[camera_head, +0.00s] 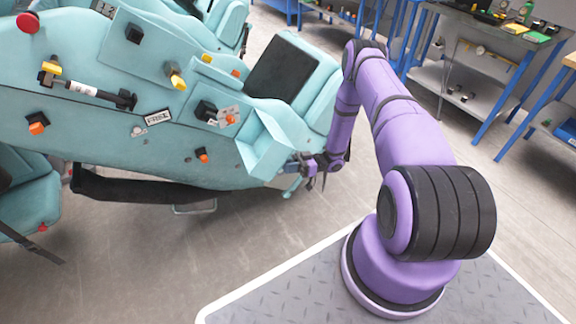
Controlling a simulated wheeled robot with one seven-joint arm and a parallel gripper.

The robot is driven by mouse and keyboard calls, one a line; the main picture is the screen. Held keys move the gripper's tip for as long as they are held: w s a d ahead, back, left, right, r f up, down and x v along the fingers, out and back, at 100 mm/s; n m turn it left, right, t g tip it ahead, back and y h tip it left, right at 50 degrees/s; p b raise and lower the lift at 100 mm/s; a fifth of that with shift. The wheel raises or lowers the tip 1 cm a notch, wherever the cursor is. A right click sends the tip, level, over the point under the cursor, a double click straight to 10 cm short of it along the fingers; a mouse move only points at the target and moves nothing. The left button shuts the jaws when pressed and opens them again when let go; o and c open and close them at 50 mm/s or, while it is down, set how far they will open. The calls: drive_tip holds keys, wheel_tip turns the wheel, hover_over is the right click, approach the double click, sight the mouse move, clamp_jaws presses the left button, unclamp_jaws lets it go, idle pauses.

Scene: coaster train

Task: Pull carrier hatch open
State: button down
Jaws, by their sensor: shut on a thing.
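The coaster carrier (120,70) is a large teal body that fills the left and upper middle of the head view. The carrier hatch (264,148) is a teal, box-like panel at the carrier's right end, standing out from the body at an angle. My gripper (297,166) is at the hatch's lower right edge and is shut on the hatch there. The fingers are small in the picture, and the exact part they grip is hard to make out.
Teal seats with a dark pad (281,67) sit behind the hatch. A black bar (135,187) runs under the carrier. Grey workbenches (480,35) with blue legs stand at the back right. The grey floor (240,250) in front of the carrier is clear.

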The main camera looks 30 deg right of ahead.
drive_tip(key=shift+w, duration=0.1)
idle(0.3)
drive_tip(key=c, duration=1.4)
unclamp_jaws()
drive_tip(key=shift+c, duration=0.2)
drive_tip(key=shift+d+f, duration=0.1)
drive_tip(key=shift+d, duration=0.05)
drive_tip(key=v, duration=1)
drive_tip(key=shift+d, duration=0.35)
drive_tip(key=shift+c, duration=0.2)
